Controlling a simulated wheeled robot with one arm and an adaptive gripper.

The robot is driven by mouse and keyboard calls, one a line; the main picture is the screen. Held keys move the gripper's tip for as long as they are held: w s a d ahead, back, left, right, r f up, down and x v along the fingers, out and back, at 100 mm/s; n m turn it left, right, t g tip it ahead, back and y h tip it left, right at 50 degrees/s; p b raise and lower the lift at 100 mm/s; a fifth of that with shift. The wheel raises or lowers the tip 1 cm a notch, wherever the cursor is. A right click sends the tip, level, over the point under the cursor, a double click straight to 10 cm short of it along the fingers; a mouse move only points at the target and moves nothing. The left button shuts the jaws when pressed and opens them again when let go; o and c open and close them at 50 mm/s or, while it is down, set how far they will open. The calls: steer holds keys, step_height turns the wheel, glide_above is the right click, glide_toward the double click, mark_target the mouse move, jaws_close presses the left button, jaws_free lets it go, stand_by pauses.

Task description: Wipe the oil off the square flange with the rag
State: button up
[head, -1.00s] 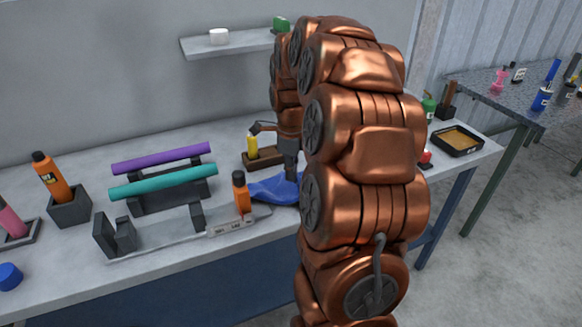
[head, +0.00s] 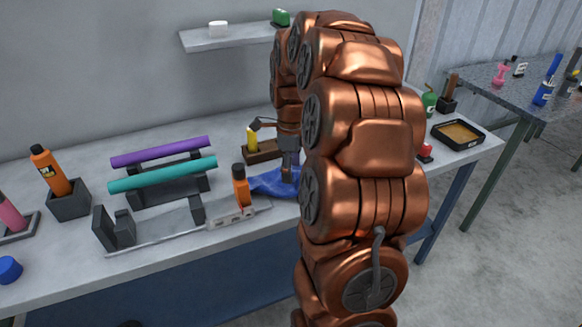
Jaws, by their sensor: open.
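A blue rag (head: 268,184) lies crumpled on the workbench in the head view, just right of a small orange bottle. My gripper (head: 290,174) points down over the right part of the rag, and its jaws are open. Its fingertips are small and dark here, and I cannot tell whether they touch the cloth. My copper arm covers the rag's right side and the bench behind it. I cannot make out the square flange or any oil on it; it may be hidden behind the arm.
The orange bottle (head: 241,186) stands close left of the rag. A wooden block with a yellow bottle (head: 252,139) is behind it. Purple (head: 160,152) and teal (head: 163,175) tubes rest on dark supports at left. A black tray (head: 458,134) is at the right end.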

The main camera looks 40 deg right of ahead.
mark_target(291, 187)
steer(key=shift+o, duration=1.2)
steer(key=shift+f, duration=0.2)
steer(key=shift+f+b, duration=1.05)
steer(key=shift+f, duration=0.45)
steer(key=shift+r, duration=0.1)
jaws_close()
steer(key=r+p, duration=0.2)
steer(key=p, duration=0.1)
steer(key=shift+f+p, duration=0.15)
steer(key=shift+p, duration=0.8)
steer(key=p, duration=0.3)
